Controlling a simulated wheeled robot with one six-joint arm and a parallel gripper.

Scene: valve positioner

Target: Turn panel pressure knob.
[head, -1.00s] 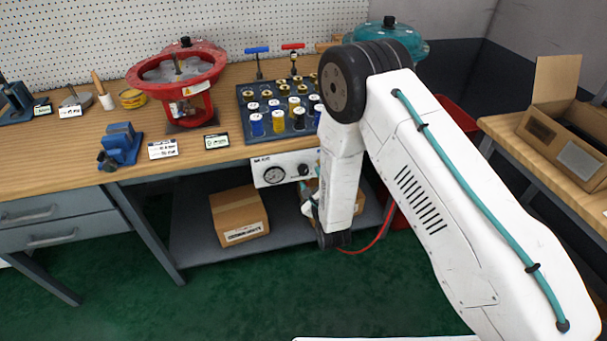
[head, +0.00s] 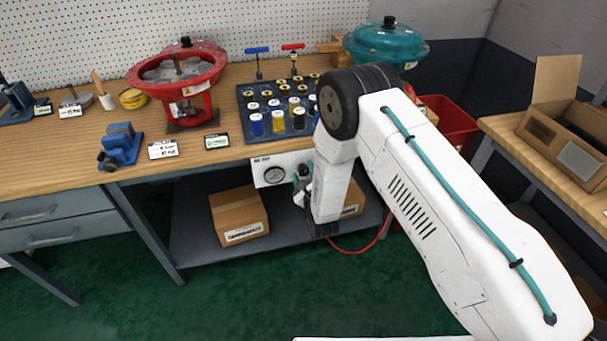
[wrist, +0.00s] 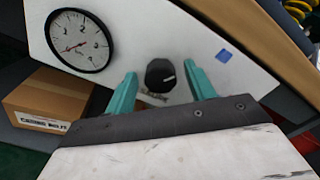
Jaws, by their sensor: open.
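The white air panel (head: 262,181) hangs under the front edge of the workbench. Its round pressure gauge (wrist: 81,41) is at the left in the wrist view, with the needle toward the lower left. The black pressure knob (wrist: 160,74) is right of the gauge and has a pale mark on its face. My gripper (wrist: 161,82) is open, with one teal finger on each side of the knob in the picture. Gaps show between the fingers and the knob. I cannot tell how far the fingertips are from the panel. In the head view, my arm hides the panel's right part.
A cardboard box (head: 239,214) stands on the lower shelf (head: 188,240), below the panel. A red hose (head: 362,246) hangs near my wrist. The bench edge is just above the panel. A red bin (head: 452,122) is to the right.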

